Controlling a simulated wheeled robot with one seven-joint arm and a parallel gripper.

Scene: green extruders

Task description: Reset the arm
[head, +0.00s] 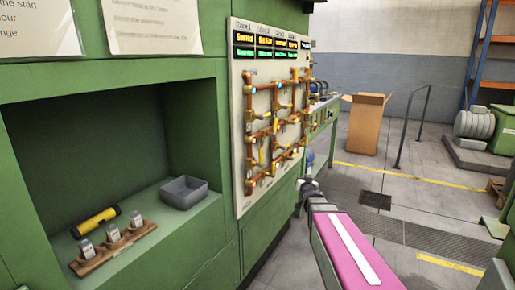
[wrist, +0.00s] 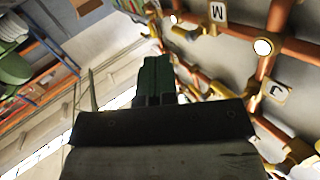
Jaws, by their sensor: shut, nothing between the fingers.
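My gripper (wrist: 155,65) shows in the wrist view as two dark fingers pressed together, with nothing held between them. It points toward the upper middle of that view, and the copper pipes of the panel run along its right side. In the head view my arm (head: 325,225), with a pink link and a white stripe, reaches forward at the lower right of the valve panel (head: 240,130). I cannot tell how far the fingers are from the pipes.
The panel has copper pipes, yellow valves and lit displays. A green recess at left holds a grey bin (head: 184,192), a yellow-black cylinder (head: 95,222) and a wooden holder (head: 114,248) with metal blocks. A cardboard box (head: 366,125) stands behind. Open floor lies at right.

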